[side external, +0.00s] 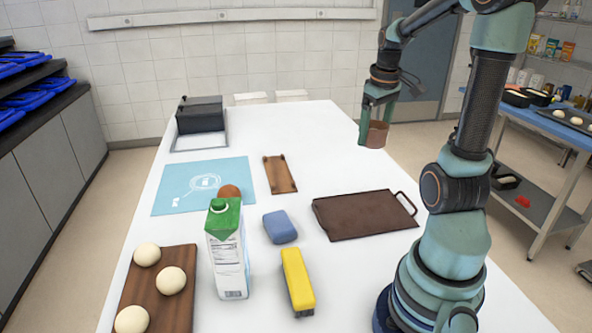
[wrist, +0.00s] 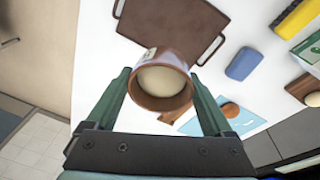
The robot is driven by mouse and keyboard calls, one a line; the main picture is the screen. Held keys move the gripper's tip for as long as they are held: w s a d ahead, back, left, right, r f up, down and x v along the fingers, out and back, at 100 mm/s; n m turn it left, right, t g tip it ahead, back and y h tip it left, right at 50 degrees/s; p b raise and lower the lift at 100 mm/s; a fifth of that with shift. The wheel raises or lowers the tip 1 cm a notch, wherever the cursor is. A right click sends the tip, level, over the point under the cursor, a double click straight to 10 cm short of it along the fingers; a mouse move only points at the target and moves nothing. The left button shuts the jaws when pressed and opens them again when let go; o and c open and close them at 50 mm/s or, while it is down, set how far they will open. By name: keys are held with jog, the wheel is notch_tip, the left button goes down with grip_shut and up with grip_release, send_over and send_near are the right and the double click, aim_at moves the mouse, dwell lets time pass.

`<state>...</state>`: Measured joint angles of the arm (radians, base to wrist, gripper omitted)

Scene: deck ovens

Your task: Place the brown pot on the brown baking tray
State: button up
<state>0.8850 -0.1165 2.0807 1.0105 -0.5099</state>
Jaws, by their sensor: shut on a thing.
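The brown pot (side external: 374,134) is held in my gripper (side external: 378,112), high above the far right edge of the white table. In the wrist view the pot (wrist: 161,98) sits between the two green fingers of my gripper (wrist: 160,90), with its open top towards the camera and a pale inside. The brown baking tray (side external: 365,214) lies flat on the table at the right, with a wire-like handle at its side. In the wrist view the tray (wrist: 178,24) shows beyond the pot, partly hidden by it. The pot is apart from the tray.
Pale dough balls lie on a wooden board (side external: 177,255). A blue mat (side external: 190,182) and dark box (side external: 200,115) are farther back.

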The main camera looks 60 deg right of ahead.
aim_at(363, 211)
jog(key=shift+s+a+f, duration=0.2)
jog(key=shift+f, duration=0.05)
notch_tip(363, 211, down, 20)
jog(key=shift+r, duration=0.1)
dwell(0.5)
jog(key=o, duration=1.3)
notch_tip(363, 211, up, 12)
jog(key=s+a, duration=0.1)
jog(key=a, duration=0.1)
jog(key=w+a+r+n+t, duration=0.1)
jog(key=w+a+r, duration=0.1)
jog(key=a, duration=0.6)
jog(key=w+a+r+n+t+y, duration=0.1)
jog(key=w+a+r+n+t, duration=0.1)
jog(key=a+r, duration=0.3)
jog(key=w+a+r+n+t, duration=0.1)
jog(key=w+a+r, duration=0.2)
jog(key=a, duration=0.9)
jog(key=shift+w+a+r+y, duration=0.15)
jog(key=shift+r+y, duration=0.15)
jog(key=shift+r, duration=0.45)
